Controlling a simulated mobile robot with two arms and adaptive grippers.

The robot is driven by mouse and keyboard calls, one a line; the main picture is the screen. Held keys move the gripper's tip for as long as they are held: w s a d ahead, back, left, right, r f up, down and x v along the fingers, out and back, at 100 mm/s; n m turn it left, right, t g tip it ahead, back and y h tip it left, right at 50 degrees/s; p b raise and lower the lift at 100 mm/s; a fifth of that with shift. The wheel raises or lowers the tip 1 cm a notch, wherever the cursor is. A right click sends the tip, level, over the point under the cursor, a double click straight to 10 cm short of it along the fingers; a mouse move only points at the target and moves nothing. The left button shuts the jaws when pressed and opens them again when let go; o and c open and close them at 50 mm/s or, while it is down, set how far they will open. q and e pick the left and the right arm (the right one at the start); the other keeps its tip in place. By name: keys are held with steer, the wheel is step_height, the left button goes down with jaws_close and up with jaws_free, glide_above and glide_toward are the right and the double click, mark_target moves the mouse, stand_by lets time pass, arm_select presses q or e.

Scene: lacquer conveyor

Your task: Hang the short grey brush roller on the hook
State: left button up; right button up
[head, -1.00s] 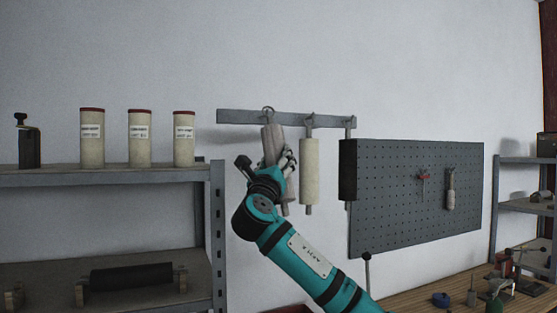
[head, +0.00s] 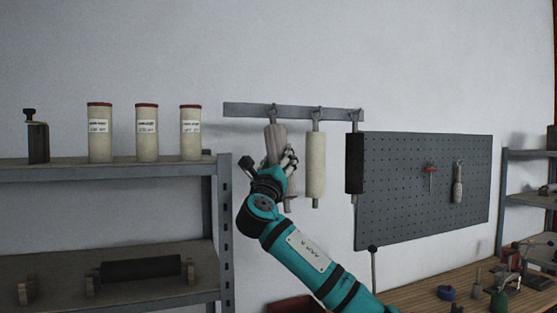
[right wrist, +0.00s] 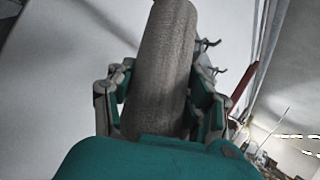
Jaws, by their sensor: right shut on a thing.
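The short grey brush roller (head: 274,140) is nearly upright under the leftmost hook (head: 273,108) of the wall rail (head: 240,110). Its top end meets the hook in the picture; whether its eye is over the hook I cannot tell. My right gripper (head: 282,162) is shut around the lower part of the roller, hiding some of it. In the right wrist view, the grey roller (right wrist: 160,60) stands between the fingers of my right gripper (right wrist: 160,88), and its top runs out of the frame. My left gripper is not in view.
A cream roller (head: 316,165) and a black roller (head: 354,162) hang from the rail to the right, close to my gripper. A grey pegboard (head: 425,190) is behind them. A shelf (head: 60,170) with several red-topped canisters stands left; a workbench (head: 415,297) is lower right.

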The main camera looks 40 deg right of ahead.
steer(key=o, duration=1.4)
steer(key=shift+o, duration=0.2)
steer(key=shift+s+a+f, duration=0.1)
steer(key=shift+s+a+f, duration=0.15)
steer(key=shift+a, duration=0.05)
steer(key=v, duration=1.1)
